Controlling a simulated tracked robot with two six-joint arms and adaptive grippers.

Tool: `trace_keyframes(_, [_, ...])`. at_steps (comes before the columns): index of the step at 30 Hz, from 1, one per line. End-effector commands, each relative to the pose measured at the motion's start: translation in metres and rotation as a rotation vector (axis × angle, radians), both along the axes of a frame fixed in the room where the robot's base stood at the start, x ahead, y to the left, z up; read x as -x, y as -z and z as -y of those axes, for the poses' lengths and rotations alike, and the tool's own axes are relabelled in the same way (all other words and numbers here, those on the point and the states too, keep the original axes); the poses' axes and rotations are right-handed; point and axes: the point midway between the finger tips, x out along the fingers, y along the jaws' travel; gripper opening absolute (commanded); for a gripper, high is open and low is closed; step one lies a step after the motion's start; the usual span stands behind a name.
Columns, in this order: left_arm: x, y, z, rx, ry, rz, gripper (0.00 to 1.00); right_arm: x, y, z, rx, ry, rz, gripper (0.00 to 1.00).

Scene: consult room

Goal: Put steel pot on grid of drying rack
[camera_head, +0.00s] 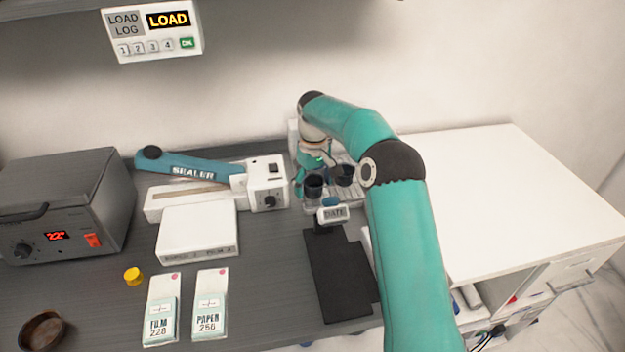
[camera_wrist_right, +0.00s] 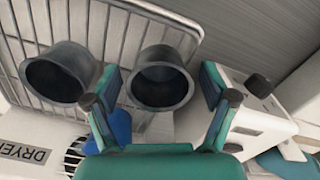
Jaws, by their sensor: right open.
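One dark steel pot (camera_head: 314,187) stands on the wire grid of the drying rack (camera_head: 357,190). A second, similar pot (camera_head: 345,173) stands beside it on the grid. My right gripper (camera_head: 312,176) is open at the first pot, partly hidden by its own wrist. In the right wrist view, this pot (camera_wrist_right: 161,80) shows between the open fingers (camera_wrist_right: 160,88), with gaps at both sides. The other pot (camera_wrist_right: 60,74) shows to the left, on the wire grid (camera_wrist_right: 115,28). Whether the fingers touch anything is not clear. My left gripper is not in view.
A sealer (camera_head: 268,188) stands left of the rack. A heater box (camera_head: 60,205), yellow cap (camera_head: 133,275) and two pouches lie left. The white counter (camera_head: 490,195) at right is clear.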

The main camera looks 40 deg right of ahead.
Motion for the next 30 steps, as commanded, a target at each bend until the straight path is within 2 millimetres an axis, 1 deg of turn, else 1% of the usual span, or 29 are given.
trace_keyframes(5, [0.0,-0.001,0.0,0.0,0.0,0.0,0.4,-0.001,-0.013,0.0,0.002,0.001,0.004,0.84])
trace_keyframes(8, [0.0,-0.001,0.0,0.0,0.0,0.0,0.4,-0.001,-0.028,0.0,0.002,0.001,0.005,0.84])
trace_keyframes(15, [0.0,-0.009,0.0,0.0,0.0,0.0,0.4,-0.002,-0.08,0.0,0.002,0.0,0.005,0.84])
trace_keyframes(19, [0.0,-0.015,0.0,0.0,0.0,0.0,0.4,-0.001,-0.103,0.0,0.001,0.0,0.003,0.84])
trace_keyframes(21, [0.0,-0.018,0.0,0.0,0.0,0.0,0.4,-0.001,-0.112,0.0,0.001,0.0,0.003,0.84])
trace_keyframes(25, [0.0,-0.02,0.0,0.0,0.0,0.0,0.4,-0.001,-0.12,0.0,0.0,-0.001,0.0,0.84])
trace_keyframes(30, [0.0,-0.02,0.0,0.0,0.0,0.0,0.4,0.0,-0.122,0.0,0.001,0.0,0.0,0.84])
